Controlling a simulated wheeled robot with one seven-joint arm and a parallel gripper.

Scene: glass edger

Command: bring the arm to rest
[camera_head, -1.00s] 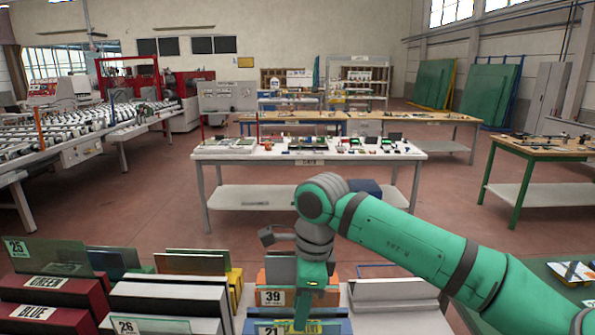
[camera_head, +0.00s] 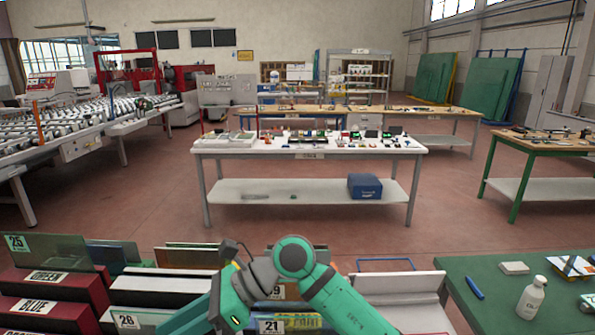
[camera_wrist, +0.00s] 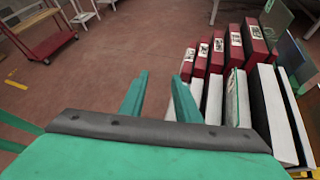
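My green arm with grey joints is folded low at the bottom middle of the head view, in front of the racks. The gripper's fingers are out of sight there, beyond the lower edge. In the wrist view my gripper (camera_wrist: 158,95) shows two green fingers standing apart with bare floor between them. It is open and holds nothing. The right finger is close in the picture to the rack boxes (camera_wrist: 214,98); whether it touches them I cannot tell.
Labelled racks with glass sheets (camera_head: 48,252) stand close in front at left. A green table (camera_head: 468,262) with a white bottle (camera_head: 531,298) is at right. A white workbench (camera_head: 308,148) stands beyond. A red cart (camera_wrist: 45,38) shows in the wrist view. Red floor lies open between.

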